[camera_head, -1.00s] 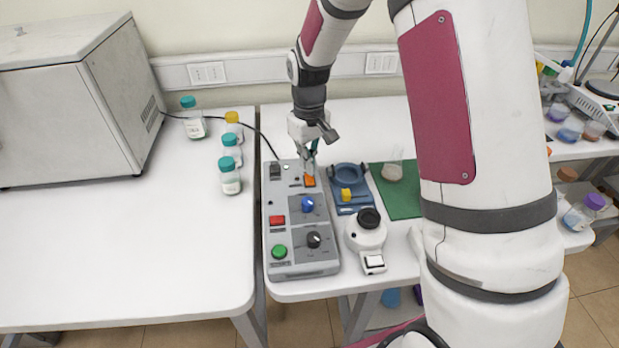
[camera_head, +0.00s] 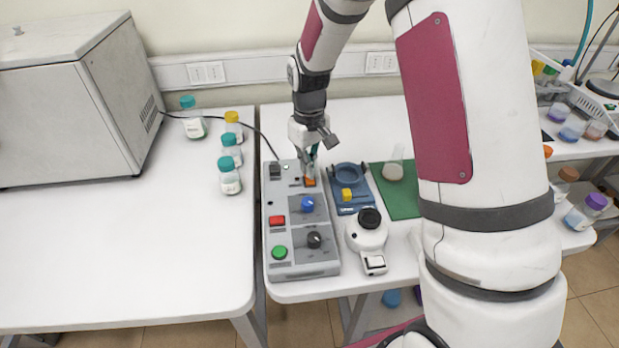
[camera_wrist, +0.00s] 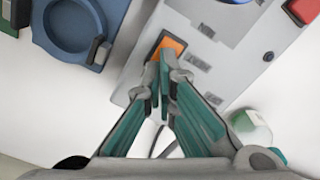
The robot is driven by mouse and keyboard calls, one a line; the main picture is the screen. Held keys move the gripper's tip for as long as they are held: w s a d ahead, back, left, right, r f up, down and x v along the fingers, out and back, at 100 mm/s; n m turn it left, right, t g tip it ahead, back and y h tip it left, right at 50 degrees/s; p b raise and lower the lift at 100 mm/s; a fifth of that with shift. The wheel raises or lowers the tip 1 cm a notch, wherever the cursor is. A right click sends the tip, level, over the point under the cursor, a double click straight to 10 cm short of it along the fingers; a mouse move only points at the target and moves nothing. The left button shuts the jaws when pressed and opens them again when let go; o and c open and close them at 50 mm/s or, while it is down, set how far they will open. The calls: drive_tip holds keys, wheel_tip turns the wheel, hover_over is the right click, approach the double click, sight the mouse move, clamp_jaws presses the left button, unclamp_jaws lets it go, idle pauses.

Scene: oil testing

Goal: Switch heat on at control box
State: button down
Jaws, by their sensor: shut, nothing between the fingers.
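The grey control box (camera_head: 287,237) lies on the right-hand table, with a blue knob (camera_head: 307,204), a black knob (camera_head: 314,240), a red button (camera_head: 277,220) and a green button (camera_head: 279,252). An orange switch (camera_head: 309,182) is at its far end; it also shows in the wrist view (camera_wrist: 172,46). My gripper (camera_head: 311,172) is shut and empty, pointing down at the orange switch. In the wrist view, the closed fingertips (camera_wrist: 164,62) are at the switch's edge and cover part of it. I cannot tell whether they touch it. The switch's position is unclear.
A blue fixture (camera_head: 349,195) with a yellow part and a white device (camera_head: 366,235) with a black top stand right of the box. A green mat (camera_head: 398,202) lies further right. Several bottles (camera_head: 229,176) stand on the left table, near a large grey cabinet (camera_head: 70,110).

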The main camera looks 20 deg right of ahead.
drive_tip(key=shift+f, duration=0.5)
drive_tip(key=shift+r+p, duration=1)
drive_tip(key=shift+r, duration=2.55)
wheel_tip(320, 180, up, 9)
drive_tip(key=t, duration=0.1)
hover_over(315, 191)
drive_tip(key=s+r+m+t, duration=0.3)
drive_tip(key=s+r, duration=0.7)
drive_tip(key=s, duration=0.3)
drive_tip(key=s+r+t, duration=0.1)
drive_tip(key=s, duration=0.9)
drive_tip(key=shift+s+r+m, duration=0.2)
drive_tip(key=shift+s+m, duration=0.15)
drive_tip(key=shift+m, duration=0.05)
